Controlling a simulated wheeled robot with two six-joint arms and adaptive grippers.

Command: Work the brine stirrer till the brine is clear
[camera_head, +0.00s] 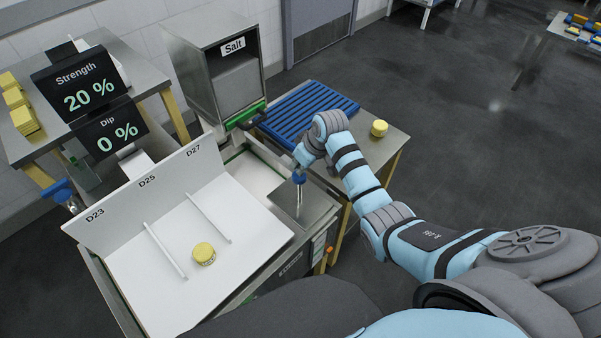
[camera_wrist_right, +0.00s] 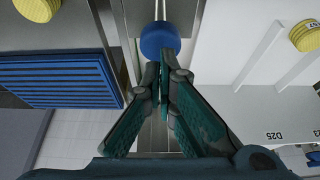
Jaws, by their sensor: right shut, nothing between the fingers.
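The brine stirrer's blue knob (camera_head: 299,179) tops a thin upright metal rod over the steel tank. In the right wrist view the knob (camera_wrist_right: 160,40) is just beyond my fingertips. My right gripper (camera_head: 300,163) is shut and empty, its tips (camera_wrist_right: 164,68) close to the knob; I cannot tell whether they touch it. The brine tank's opening (camera_head: 254,176) shows a pale whitish surface, partly hidden by the steel cover (camera_head: 313,211). A display (camera_head: 88,90) reads Strength 20 % and another (camera_head: 113,133) reads Dip 0 %. My left gripper is not in view.
A white divided board (camera_head: 160,274) marked D23, D25, D27 holds one yellow cheese (camera_head: 204,253). The salt bin (camera_head: 222,79) stands behind the tank. A blue slatted rack (camera_head: 308,112) and another cheese (camera_head: 379,128) lie on the right-hand table.

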